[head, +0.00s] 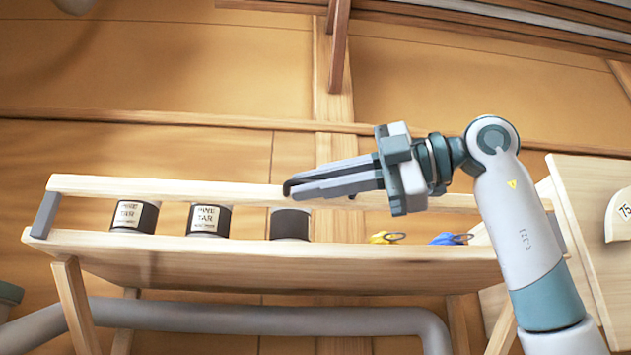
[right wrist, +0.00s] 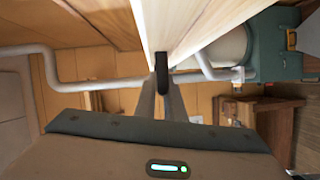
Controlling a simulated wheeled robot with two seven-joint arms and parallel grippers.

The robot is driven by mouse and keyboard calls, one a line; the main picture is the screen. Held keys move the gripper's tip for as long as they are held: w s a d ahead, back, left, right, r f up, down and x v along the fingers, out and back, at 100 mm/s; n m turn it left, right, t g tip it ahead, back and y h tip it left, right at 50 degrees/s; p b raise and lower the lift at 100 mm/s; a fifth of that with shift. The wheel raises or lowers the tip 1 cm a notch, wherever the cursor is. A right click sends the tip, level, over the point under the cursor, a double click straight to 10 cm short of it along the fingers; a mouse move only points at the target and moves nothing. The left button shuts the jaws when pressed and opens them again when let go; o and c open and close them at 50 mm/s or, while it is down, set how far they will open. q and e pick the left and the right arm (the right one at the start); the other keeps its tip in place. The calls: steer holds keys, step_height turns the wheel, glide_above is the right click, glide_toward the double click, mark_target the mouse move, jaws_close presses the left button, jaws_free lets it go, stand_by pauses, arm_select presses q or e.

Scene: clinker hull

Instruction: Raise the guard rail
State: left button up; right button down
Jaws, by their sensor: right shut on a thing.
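The guard rail (head: 160,188) is a long pale wooden bar running along the shelf (head: 200,255), above its board, with a gap between them. Its left end is beside a grey end bracket (head: 45,215). My right gripper (head: 290,187) reaches in from the right at the middle of the rail. In the right wrist view its fingers (right wrist: 162,84) are shut on a small black handle (right wrist: 161,65) at the pale wood's edge. The fingers hide part of the rail in the head view. My left gripper is not in view.
Three dark tar cans stand on the shelf: left (head: 134,216), middle (head: 209,220) and right (head: 290,225). Yellow (head: 382,238) and blue (head: 447,239) items lie further right. A grey pipe (head: 270,319) runs below the shelf; wooden beams (head: 480,20) cross above.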

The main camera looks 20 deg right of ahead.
steer(key=shift+r, duration=0.1)
steer(key=c, duration=1.8)
jaws_free()
steer(key=shift+w, duration=0.15)
steer(key=shift+c, duration=0.2)
steer(key=shift+s+d, duration=0.35)
steer(key=shift+d, duration=0.05)
steer(key=b+v, duration=0.4)
steer(key=v, duration=1.2)
steer(key=shift+d, duration=0.15)
steer(key=shift+s, duration=0.1)
